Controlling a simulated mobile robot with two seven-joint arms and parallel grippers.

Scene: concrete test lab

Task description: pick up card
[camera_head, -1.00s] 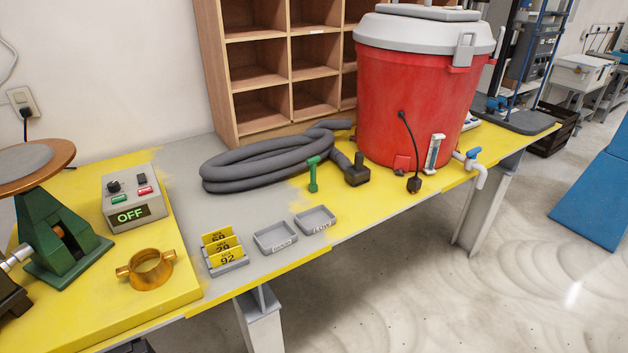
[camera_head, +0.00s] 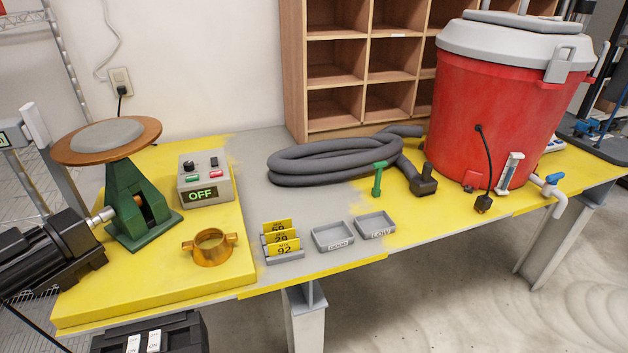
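Several yellow cards (camera_head: 284,247) with black numbers stand one behind another in a small grey holder (camera_head: 286,259) near the front edge of the table. The numbers 92, 29 and 59 can be read, the last one partly hidden. Two small grey trays with labels sit to the right of the holder, the nearer tray (camera_head: 333,237) and the farther tray (camera_head: 375,225). Neither of my grippers shows in the view.
A brass ring (camera_head: 210,247), a control box reading OFF (camera_head: 204,178) and a green stand with a round top (camera_head: 138,205) are left of the cards. A grey hose (camera_head: 330,166), a green tool (camera_head: 379,178) and a red tank (camera_head: 495,120) lie behind and right. Wooden shelves (camera_head: 335,72) stand behind.

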